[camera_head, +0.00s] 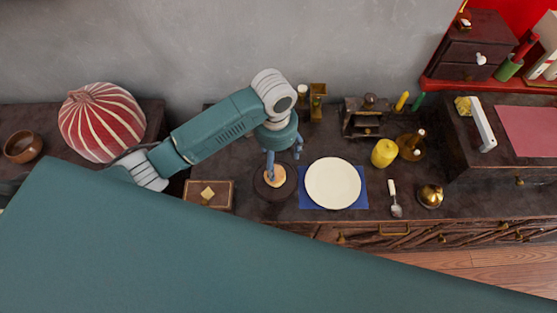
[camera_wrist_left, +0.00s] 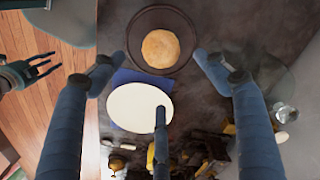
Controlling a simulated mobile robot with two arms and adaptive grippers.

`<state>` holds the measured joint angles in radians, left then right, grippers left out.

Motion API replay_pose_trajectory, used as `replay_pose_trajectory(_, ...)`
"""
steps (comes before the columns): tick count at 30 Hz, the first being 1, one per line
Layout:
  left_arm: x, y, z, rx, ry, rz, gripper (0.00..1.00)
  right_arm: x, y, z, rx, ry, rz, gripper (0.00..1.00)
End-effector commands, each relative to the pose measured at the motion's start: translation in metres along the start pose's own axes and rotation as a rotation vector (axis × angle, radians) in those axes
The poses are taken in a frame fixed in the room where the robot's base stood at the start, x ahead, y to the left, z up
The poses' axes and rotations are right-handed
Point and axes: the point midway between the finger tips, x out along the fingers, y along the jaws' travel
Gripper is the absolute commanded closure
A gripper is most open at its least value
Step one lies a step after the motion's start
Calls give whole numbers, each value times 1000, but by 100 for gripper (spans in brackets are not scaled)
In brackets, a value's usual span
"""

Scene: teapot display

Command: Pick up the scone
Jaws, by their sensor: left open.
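The scone (camera_head: 274,177) is round and golden and lies on a dark round plate (camera_head: 288,192). In the left wrist view the scone (camera_wrist_left: 160,48) shows whole, near the top middle, on the dark plate (camera_wrist_left: 134,38). My left gripper (camera_head: 283,160) is over the scone, and one finger covers part of it in the head view. In the left wrist view my left gripper's (camera_wrist_left: 158,75) blue fingers are spread wide and empty, with the scone beyond their tips. My right gripper (camera_wrist_left: 42,68) shows at the left edge of that view, its dark fingers apart and empty.
A white plate (camera_head: 333,183) on a blue napkin (camera_head: 306,201) is just right of the scone. A wooden board (camera_head: 222,200) with a butter piece is to its left. A small shelf (camera_head: 364,118) and yellow jar (camera_head: 384,153) stand behind right. A spoon (camera_head: 396,209) lies farther right.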

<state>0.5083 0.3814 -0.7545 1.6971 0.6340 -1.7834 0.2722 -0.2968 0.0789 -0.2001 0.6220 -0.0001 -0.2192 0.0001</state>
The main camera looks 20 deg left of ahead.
Motion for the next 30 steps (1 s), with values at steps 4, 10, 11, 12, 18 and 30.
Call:
replay_pose_trajectory(4,3,-5,2,5,-27,-13,26,-1,5,-10,-1,11,6,60)
replay_pose_trajectory(10,34,-5,3,4,-26,-12,26,-4,5,-4,-1,4,5,60)
replay_pose_trajectory(11,38,-5,3,4,-24,-12,26,-5,4,1,-1,-2,4,60)
replay_pose_trajectory(12,42,-6,3,4,-24,-12,26,-5,2,8,-1,-11,3,60)
replay_pose_trajectory(18,57,-6,5,5,-23,-13,26,-11,0,24,-1,-36,0,60)
replay_pose_trajectory(30,101,-7,8,5,-20,-14,26,-18,1,-8,0,10,1,60)
